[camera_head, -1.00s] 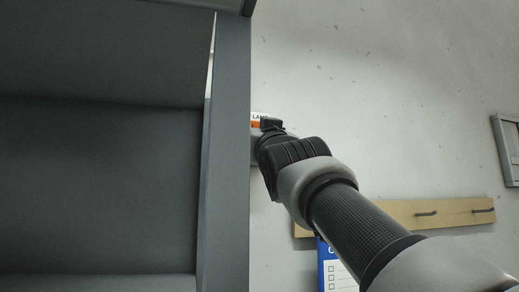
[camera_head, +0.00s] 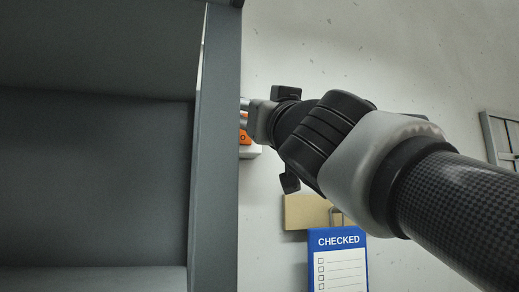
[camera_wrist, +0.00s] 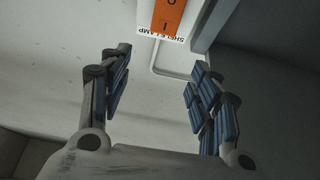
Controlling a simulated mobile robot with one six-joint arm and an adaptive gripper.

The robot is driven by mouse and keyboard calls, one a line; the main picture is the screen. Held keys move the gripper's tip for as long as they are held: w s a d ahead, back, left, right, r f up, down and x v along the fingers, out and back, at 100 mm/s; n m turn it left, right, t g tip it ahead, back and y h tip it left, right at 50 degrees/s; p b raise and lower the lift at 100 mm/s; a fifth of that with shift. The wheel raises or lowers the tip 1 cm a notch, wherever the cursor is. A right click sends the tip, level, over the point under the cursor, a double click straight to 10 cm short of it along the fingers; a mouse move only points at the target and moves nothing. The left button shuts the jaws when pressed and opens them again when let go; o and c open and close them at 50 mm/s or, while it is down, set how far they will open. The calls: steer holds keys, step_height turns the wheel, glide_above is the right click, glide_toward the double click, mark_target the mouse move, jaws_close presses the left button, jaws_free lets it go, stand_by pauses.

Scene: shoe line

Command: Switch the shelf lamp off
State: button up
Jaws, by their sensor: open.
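The shelf lamp switch is a white box on the wall with an orange rocker (camera_wrist: 168,16) marked O and I. Its SHELF LAMP label (camera_wrist: 162,36) reads upside down at the top of the wrist view. I cannot tell which side of the rocker is pressed. In the head view the rocker (camera_head: 245,138) shows just right of the grey shelf post, partly hidden by it and my gripper. My gripper (camera_wrist: 160,62) is open and empty, its blue-padded fingers apart with the switch beyond them, between and above the tips. In the head view my gripper (camera_head: 247,115) is close to the switch, fingertips partly behind the post.
The grey shelf post (camera_head: 216,160) stands close at the left of my gripper. A wooden rail (camera_head: 303,211) and a blue-and-white CHECKED board (camera_head: 338,262) hang on the wall below my arm. A grey frame (camera_head: 497,135) is at far right. The wall above is clear.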

steer(key=shift+s+d+f, duration=0.1)
steer(key=shift+s+d, duration=0.1)
steer(key=shift+s, duration=0.4)
steer(key=shift+s+d, duration=0.15)
steer(key=shift+s, duration=0.45)
steer(key=s+d+f+m+g+h+b, duration=0.1)
steer(key=d+f+g+h+b, duration=0.2)
steer(key=f, duration=1.1)
steer(key=d+f+m+g+h+b, duration=0.1)
steer(key=d+f+g+h+b, duration=0.3)
steer(key=f, duration=1)
steer(key=s+d+f+m+g, duration=0.15)
steer(key=d+f, duration=0.35)
steer(key=f, duration=0.8)
steer(key=s+f+g+b, duration=0.1)
steer(key=s+f+g, duration=0.2)
steer(key=s+f, duration=0.3)
steer(key=s+f+g+b, duration=0.2)
steer(key=s+f, duration=0.4)
steer(key=f, duration=1)
steer(key=s+f+g+b, duration=0.2)
steer(key=s+f+g, duration=0.2)
steer(key=f, duration=0.8)
steer(key=shift+s+d+y, duration=0.3)
steer(key=shift+s+d, duration=0.15)
steer(key=shift+s, duration=0.8)
